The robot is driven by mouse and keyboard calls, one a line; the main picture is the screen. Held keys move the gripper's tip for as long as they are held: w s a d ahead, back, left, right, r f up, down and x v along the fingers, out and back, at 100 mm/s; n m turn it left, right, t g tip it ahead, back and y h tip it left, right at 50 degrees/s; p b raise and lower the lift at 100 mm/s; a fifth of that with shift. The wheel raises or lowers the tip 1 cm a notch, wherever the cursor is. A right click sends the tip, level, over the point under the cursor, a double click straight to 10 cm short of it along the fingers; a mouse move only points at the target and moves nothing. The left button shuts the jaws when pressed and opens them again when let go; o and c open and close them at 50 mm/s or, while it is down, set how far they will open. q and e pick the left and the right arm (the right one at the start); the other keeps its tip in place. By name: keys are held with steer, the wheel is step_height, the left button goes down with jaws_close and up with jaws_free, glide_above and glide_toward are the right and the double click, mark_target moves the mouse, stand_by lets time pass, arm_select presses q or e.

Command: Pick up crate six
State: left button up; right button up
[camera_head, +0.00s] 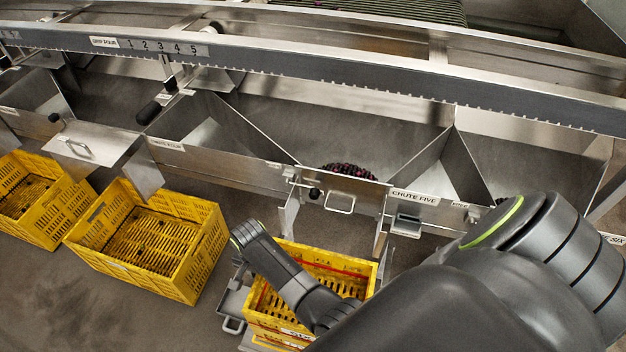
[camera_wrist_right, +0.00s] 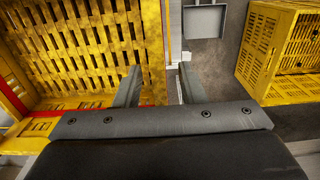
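A yellow slatted crate (camera_head: 330,262) with a red band along its back wall stands on a low stand below chute five. In the right wrist view my right gripper (camera_wrist_right: 158,87) is open above the near crate (camera_wrist_right: 152,40). One finger is over its inside, the other beyond its side wall. Touching cannot be told. My left gripper is not in view.
Two yellow crates, one nearer (camera_head: 203,222) and one farther left (camera_head: 48,240), stand on the floor. A grey tray (camera_wrist_right: 203,20) sits beside the near crate. Metal chutes run behind, with the chute five label (camera_head: 413,196). Floor at lower left is clear.

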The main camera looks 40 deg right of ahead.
steer(key=shift+f, duration=0.55)
jaws_close()
